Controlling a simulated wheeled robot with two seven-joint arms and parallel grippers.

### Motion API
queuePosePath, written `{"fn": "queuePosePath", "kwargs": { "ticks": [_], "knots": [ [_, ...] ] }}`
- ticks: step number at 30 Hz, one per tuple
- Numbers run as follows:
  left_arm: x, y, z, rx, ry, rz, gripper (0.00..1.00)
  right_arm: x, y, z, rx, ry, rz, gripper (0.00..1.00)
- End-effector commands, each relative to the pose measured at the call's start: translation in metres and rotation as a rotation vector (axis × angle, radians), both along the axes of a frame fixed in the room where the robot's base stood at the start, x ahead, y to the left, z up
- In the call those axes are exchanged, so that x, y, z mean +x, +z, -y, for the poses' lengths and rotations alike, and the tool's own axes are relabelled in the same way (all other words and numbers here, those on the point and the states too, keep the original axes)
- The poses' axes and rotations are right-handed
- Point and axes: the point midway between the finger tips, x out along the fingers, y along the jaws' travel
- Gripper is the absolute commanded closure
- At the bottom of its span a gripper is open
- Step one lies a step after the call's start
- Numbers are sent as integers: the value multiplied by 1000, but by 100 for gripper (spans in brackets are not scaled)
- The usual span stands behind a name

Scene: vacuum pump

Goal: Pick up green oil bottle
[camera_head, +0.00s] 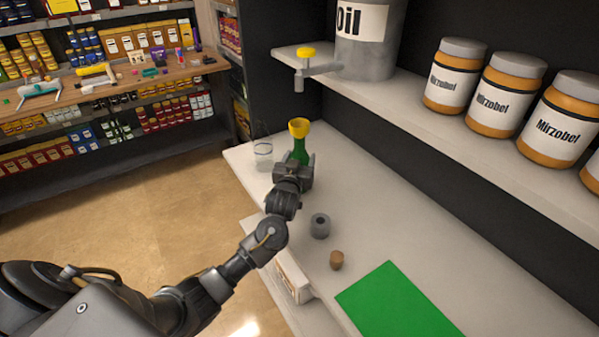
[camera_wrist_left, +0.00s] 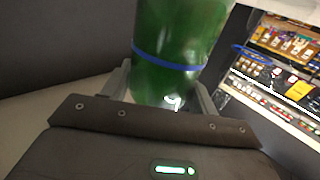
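The green oil bottle (camera_head: 300,151) stands upright near the far left end of the white counter, with a yellow funnel-like top (camera_head: 299,128). My left gripper (camera_head: 305,168) is at the bottle's near side and hides its lower part. In the left wrist view, the green bottle (camera_wrist_left: 175,40) with a blue band sits between the two fingers of my left gripper (camera_wrist_left: 163,92), one on each side. The fingers are very close to the bottle's sides; I cannot tell whether they press on it. My right gripper is not in view.
A clear glass jar (camera_head: 263,155) stands just left of the bottle. A yellow-handled tap (camera_head: 306,66) hangs beyond it from the shelf's oil tank (camera_head: 369,40). A grey ring (camera_head: 320,226), a brown cork (camera_head: 336,260) and a green mat (camera_head: 398,302) lie nearer. The counter's right side is clear.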

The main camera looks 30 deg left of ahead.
Motion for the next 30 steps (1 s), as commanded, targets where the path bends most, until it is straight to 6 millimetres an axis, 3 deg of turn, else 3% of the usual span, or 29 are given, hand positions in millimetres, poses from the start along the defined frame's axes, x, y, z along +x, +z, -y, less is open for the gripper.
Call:
{"fn": "queuePosePath", "kwargs": {
  "ticks": [2,12,23,30],
  "knots": [
    [0,0,0,0,0,0,52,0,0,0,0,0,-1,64],
    [0,1,0,0,0,2,96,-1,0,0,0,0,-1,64],
    [0,7,0,-1,0,4,96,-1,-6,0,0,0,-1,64],
    [-2,33,1,-2,-1,7,96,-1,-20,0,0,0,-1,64]
  ]
}}
